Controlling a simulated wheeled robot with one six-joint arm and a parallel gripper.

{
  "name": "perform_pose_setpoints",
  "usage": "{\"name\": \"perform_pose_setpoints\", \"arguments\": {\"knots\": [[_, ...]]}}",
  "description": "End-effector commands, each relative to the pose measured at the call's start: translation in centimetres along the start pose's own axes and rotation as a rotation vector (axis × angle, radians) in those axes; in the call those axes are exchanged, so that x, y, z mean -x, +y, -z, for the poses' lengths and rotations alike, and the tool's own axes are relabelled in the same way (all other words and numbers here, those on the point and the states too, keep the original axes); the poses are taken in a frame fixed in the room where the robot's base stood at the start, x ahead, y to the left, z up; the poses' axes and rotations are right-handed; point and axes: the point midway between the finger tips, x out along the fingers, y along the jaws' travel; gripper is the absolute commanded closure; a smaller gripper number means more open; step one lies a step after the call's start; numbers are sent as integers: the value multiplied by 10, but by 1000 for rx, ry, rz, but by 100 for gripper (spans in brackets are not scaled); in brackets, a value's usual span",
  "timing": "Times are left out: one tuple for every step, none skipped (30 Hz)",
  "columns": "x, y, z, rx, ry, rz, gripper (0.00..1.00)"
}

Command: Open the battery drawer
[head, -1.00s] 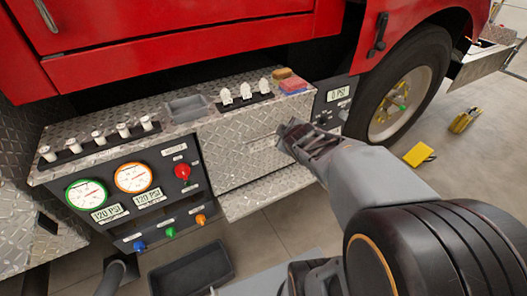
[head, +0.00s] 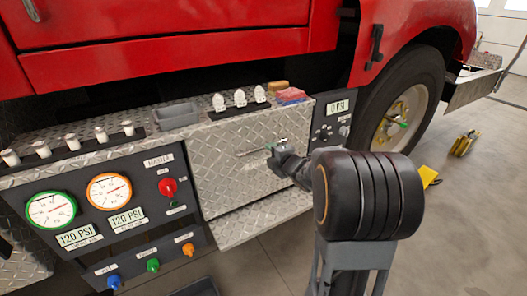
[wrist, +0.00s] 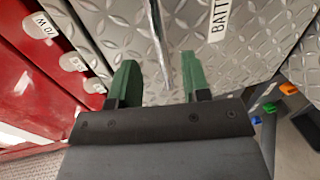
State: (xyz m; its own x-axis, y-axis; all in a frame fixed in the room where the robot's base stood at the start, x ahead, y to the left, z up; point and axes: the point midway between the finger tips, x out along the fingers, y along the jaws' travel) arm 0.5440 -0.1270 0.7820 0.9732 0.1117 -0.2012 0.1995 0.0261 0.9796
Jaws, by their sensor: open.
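The battery drawer (head: 225,178) has a silver diamond-plate front and looks closed in the head view. A thin bar handle (head: 252,152) runs across its upper part. In the wrist view the drawer front (wrist: 255,62) fills the middle, with a partly cut-off label reading "BATT" (wrist: 218,18). The handle (wrist: 158,35) shows there as a thin rod. My gripper (wrist: 158,75) is open, and its green fingers lie on either side of the rod in the picture. I cannot tell whether they touch it. In the head view my gripper (head: 276,158) is at the handle's right end.
A gauge panel (head: 145,215) with coloured knobs is left of the drawer, and a smaller panel (head: 331,122) is right of it. A diamond-plate ledge (head: 265,217) juts out below. White tagged pieces (head: 240,98) and a grey tray (head: 176,116) stand on top. A wheel (head: 405,110) is at right.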

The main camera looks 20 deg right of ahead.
Motion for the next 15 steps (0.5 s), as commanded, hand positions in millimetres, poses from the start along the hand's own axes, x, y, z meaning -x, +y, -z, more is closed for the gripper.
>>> {"name": "perform_pose_setpoints", "arguments": {"knots": [[-11,-3,1,-1,3,1,57],[-16,-2,1,0,3,0,57],[-22,-2,1,0,2,1,57],[-27,-2,0,-1,1,1,57],[-31,-2,1,-1,1,1,57],[-37,-2,1,-1,2,0,57],[-40,-2,1,-1,1,1,57],[-44,-1,0,-1,1,0,57],[-48,-1,0,-1,0,0,57],[-50,-1,0,-1,0,1,57],[-53,-1,0,-1,0,1,57],[-55,-1,0,-1,0,0,57],[-57,0,1,-1,0,0,57],[-58,0,1,-1,0,0,57],[-60,0,1,-2,0,0,57]]}}
